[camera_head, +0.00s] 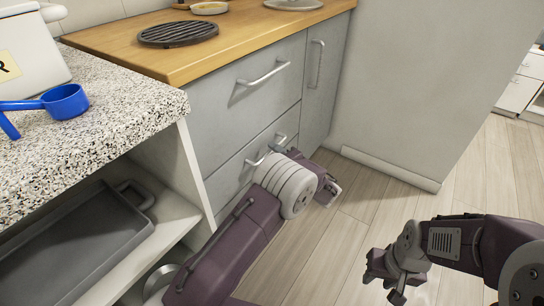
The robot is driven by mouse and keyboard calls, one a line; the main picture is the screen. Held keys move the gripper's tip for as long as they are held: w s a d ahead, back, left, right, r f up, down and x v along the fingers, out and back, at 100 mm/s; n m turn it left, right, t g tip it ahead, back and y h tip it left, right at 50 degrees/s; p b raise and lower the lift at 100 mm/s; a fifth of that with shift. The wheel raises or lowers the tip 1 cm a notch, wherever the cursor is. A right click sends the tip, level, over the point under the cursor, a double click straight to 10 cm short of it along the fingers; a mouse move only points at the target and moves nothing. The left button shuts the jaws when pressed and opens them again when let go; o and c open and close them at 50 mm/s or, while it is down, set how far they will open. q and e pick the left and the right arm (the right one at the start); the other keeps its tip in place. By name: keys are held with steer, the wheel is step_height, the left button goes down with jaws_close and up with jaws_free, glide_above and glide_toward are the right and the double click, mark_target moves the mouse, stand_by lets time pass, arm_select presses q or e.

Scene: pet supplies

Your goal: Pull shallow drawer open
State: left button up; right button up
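A grey cabinet under the wooden counter has an upper drawer (225,107) with a bar handle (263,73). Below it is a lower drawer (228,177) with a similar handle (256,160), partly hidden by my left arm. Both drawer fronts look flush and shut.
A speckled counter (110,120) at left holds a blue scoop (66,101) and a white bin (28,50). A grey tray (65,245) lies on the shelf below. A black grate (178,33) lies on the wooden counter. The floor (345,235) in front is clear.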

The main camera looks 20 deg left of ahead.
arm_select(q)
steer(key=shift+x, duration=1.05)
jaws_close()
stand_by(0.6)
